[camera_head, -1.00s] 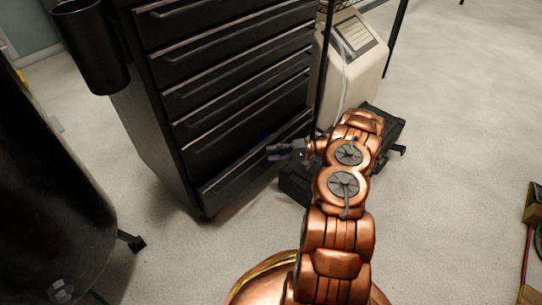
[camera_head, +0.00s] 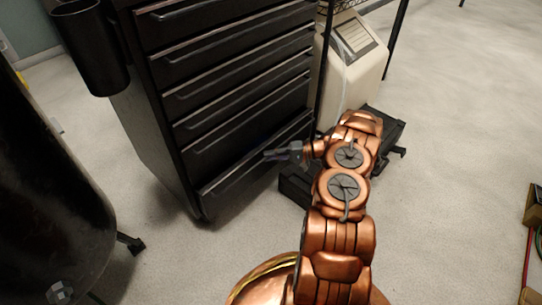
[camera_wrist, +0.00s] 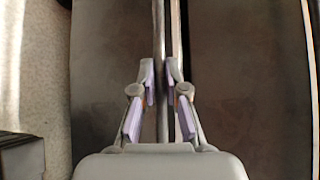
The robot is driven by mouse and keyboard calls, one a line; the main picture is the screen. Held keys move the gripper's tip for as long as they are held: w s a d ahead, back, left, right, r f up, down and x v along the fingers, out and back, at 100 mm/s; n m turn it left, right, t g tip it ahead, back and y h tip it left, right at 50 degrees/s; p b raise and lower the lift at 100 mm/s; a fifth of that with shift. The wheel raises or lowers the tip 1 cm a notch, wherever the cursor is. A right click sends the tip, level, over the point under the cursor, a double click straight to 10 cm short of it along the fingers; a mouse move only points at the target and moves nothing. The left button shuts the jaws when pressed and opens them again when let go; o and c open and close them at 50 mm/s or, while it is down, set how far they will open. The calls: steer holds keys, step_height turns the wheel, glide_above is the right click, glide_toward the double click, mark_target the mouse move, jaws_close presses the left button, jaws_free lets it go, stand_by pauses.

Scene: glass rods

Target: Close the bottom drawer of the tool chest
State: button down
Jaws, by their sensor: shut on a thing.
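The black tool chest (camera_head: 150,130) stands left of centre in the head view, with a stack of drawers facing right. Its bottom drawer (camera_head: 232,186) sits slightly out from the front, with a thin bright rail along its top edge. My gripper (camera_head: 270,154) is at this rail, near the middle of the drawer. In the wrist view the fingers (camera_wrist: 160,82) are on both sides of the long metal handle rail (camera_wrist: 160,30) and shut on it. The contact itself is partly hidden by the fingers in the head view.
A black low case (camera_head: 296,187) lies on the floor right of the chest, beside my arm. A beige machine (camera_head: 350,65) stands behind it. A black rounded object (camera_head: 45,190) fills the left edge. Open floor lies at right.

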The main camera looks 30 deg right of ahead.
mark_target(264, 149)
steer(key=shift+w, duration=0.1)
steer(key=shift+w+a, duration=0.2)
steer(key=shift+w, duration=0.85)
steer(key=shift+w+a, duration=0.2)
steer(key=shift+w, duration=0.8)
steer(key=c, duration=1.2)
jaws_free()
steer(key=shift+a, duration=0.1)
steer(key=v, duration=1.2)
